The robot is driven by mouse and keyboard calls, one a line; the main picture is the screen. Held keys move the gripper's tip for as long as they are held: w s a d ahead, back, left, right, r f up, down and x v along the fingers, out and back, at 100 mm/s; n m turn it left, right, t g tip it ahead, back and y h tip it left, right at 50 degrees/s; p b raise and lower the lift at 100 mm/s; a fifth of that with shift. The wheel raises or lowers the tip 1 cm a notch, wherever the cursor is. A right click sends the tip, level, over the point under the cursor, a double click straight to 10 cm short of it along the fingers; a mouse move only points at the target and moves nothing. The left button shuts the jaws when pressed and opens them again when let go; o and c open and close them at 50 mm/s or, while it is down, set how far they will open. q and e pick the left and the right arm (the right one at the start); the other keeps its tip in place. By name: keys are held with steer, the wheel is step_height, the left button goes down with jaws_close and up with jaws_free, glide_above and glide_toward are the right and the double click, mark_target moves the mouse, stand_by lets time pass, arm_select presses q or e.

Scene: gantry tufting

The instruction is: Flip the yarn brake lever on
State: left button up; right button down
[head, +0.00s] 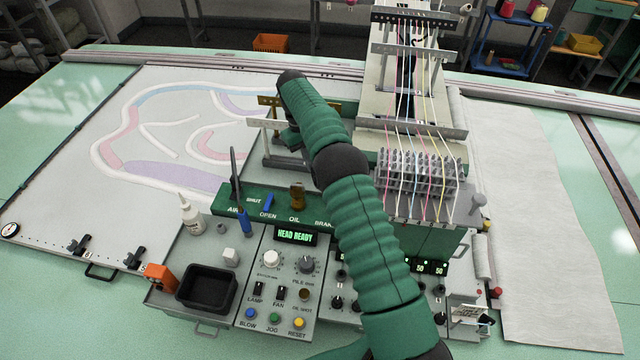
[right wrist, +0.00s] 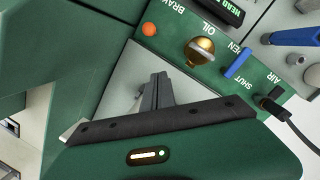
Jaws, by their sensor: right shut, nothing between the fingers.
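The brake lettering, cut off to "BRAK", is on the green panel (head: 262,203), partly hidden behind my right arm in the head view. In the right wrist view a round orange knob (right wrist: 149,29) sits beside that lettering. It looks like the end of the brake lever, but I cannot make out a shaft or which way it is set. My right gripper (right wrist: 160,78) is shut and empty, its grey fingertips just short of the panel, apart from the knob. The fingers are hidden in the head view. My left gripper is not in view.
The brass oil knob (right wrist: 200,50) and the blue air lever (right wrist: 239,63) are next to the brake spot. The lit "HEAD READY" display (head: 295,235) and a black tray (head: 207,288) are on the console. Threaded yarn guides (head: 420,170) stand right of my arm.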

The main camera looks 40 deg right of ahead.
steer(key=f, duration=0.1)
steer(key=s+f, duration=0.1)
steer(key=f+p, duration=0.1)
steer(key=shift+s+d, duration=0.15)
steer(key=shift+d, duration=0.15)
steer(key=s+p, duration=0.1)
steer(key=s, duration=0.1)
steer(key=s+a+p, duration=0.1)
steer(key=shift+s+f, duration=0.1)
steer(key=shift+s, duration=0.25)
steer(key=shift+d, duration=0.1)
steer(key=shift+f, duration=0.1)
